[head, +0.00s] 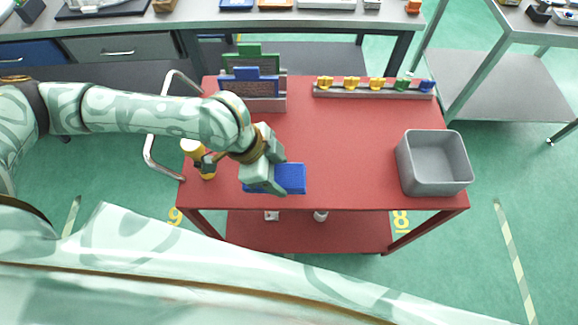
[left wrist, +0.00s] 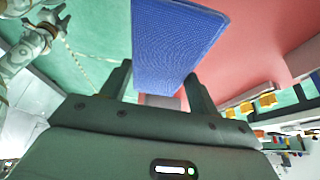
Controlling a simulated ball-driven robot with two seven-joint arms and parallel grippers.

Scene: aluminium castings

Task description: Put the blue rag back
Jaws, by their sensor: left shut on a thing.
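The blue rag (head: 291,178) is a flat, folded rectangle over the front left part of the red table top (head: 345,150). My left gripper (head: 272,176) is shut on it, and the arm hides part of its left side. I cannot tell whether the rag touches the table or hangs just above it. In the left wrist view the rag (left wrist: 178,45) stands out between the two dark fingers (left wrist: 160,85), with its woven face showing.
A grey open bin (head: 434,190) stands at the table's right. A rack (head: 265,103) with green and blue framed pieces stands at the back left. A rail (head: 372,91) with coloured knobs lies at the back right. A yellow-and-black item (head: 207,168) stands left. The middle is clear.

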